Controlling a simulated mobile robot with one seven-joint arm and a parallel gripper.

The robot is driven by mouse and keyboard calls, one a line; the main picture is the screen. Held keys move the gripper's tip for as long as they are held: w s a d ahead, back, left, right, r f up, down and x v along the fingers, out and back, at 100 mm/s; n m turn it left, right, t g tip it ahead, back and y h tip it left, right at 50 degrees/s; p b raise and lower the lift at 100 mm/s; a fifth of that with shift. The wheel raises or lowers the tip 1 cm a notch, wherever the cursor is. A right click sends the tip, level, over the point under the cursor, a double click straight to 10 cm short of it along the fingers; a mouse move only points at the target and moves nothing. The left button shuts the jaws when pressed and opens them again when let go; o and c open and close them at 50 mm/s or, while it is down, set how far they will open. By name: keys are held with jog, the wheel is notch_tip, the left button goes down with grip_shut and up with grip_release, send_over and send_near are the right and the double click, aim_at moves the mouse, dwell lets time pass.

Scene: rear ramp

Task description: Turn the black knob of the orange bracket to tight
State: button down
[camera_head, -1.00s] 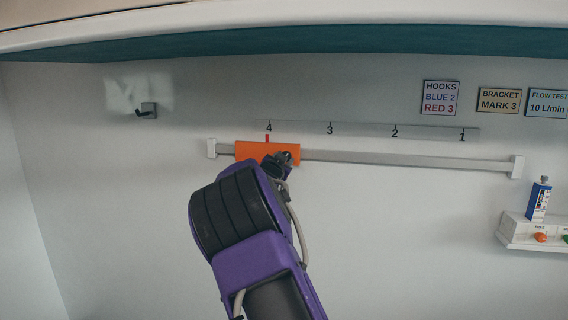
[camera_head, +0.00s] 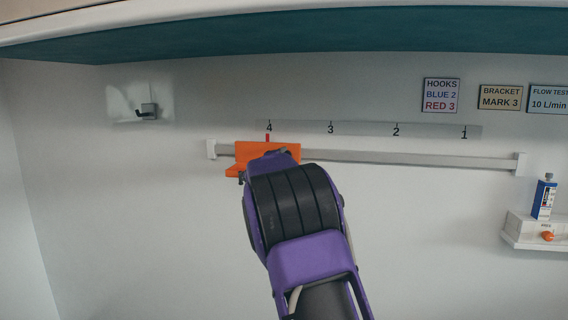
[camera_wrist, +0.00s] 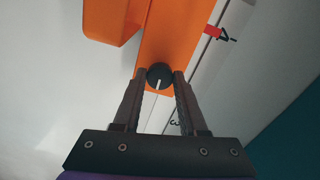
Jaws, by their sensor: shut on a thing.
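The orange bracket (camera_head: 246,155) sits on the grey wall rail, its red pointer at mark 4 on the number scale. The bracket also fills the top middle of the wrist view (camera_wrist: 172,38). Its round black knob (camera_wrist: 160,76) has a white line pointing roughly down in the wrist view. My gripper (camera_wrist: 161,80) has its two fingers on either side of the knob, shut on it. In the head view my purple arm hides the knob and the fingers.
The rail (camera_head: 400,158) runs clear to the right under the number scale (camera_head: 365,129). A hook (camera_head: 148,110) is on the wall at left. A sign (camera_head: 500,97) reads "BRACKET MARK 3". A blue-and-white device (camera_head: 543,198) stands on a shelf at right.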

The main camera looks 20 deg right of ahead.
jog(key=shift+m, duration=0.6)
jog(key=shift+b, duration=0.3)
jog(key=shift+c, duration=2.2)
grip_release()
jog(key=b+v, duration=0.1)
jog(key=v, duration=1.6)
jog(key=shift+s+b, duration=0.2)
jog(key=shift+b, duration=0.1)
